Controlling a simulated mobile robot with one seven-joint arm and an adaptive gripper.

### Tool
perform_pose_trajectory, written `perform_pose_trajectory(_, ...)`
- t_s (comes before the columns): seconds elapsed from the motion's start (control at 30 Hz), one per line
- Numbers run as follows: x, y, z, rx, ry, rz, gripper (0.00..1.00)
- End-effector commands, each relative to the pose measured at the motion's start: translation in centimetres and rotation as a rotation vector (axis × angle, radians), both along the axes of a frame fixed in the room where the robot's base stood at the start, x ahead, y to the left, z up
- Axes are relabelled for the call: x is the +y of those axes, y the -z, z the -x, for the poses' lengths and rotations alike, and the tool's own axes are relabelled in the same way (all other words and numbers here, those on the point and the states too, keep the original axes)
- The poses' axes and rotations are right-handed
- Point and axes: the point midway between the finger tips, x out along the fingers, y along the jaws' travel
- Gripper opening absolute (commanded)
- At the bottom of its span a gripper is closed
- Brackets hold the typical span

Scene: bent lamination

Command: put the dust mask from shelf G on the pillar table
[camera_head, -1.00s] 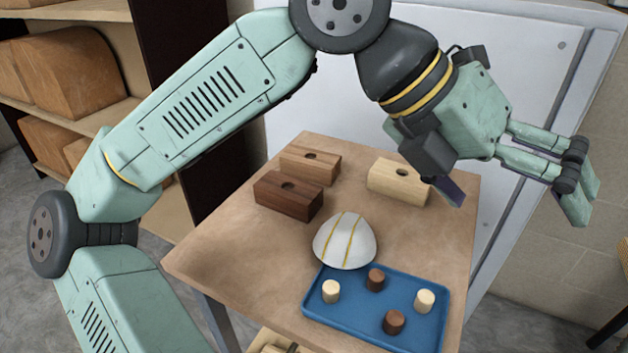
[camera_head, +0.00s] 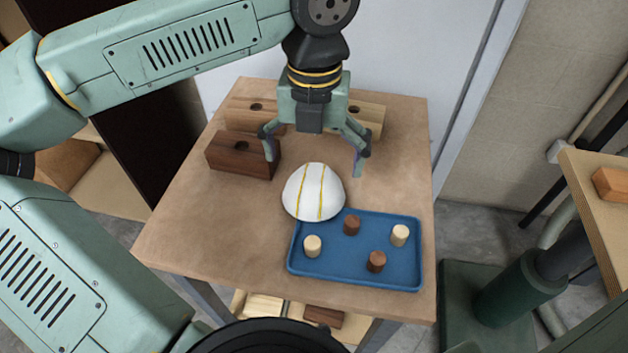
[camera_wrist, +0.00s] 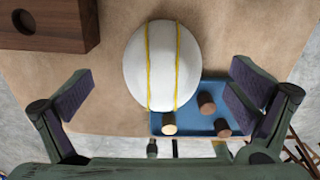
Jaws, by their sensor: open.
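The dust mask (camera_head: 314,192) is a white dome with two yellow straps. It rests on a brown table (camera_head: 180,215), at the back-left edge of a blue tray (camera_head: 350,272), and seems to overlap the tray's rim. My gripper (camera_head: 314,162) points down, open and empty, behind and above the mask. In the wrist view the mask (camera_wrist: 162,65) lies between and beyond my open fingers (camera_wrist: 158,95), not touching them. No label for shelf G or the pillar table can be read.
The tray holds several pegs, dark (camera_head: 376,261) and pale (camera_head: 312,246). A dark block (camera_head: 242,156) with a hole and other blocks stand at the table's back. A wooden surface with an orange-brown block (camera_head: 614,184) is at the right. The table's left front is clear.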

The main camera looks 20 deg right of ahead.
Motion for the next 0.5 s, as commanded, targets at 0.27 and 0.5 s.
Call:
perform_pose_trajectory(0.27,-0.4,3.6,0.1,0.003,0.001,0.001,1.00)
perform_pose_trajectory(0.5,-0.4,4.1,0.1,0.001,0.001,0.002,1.00)
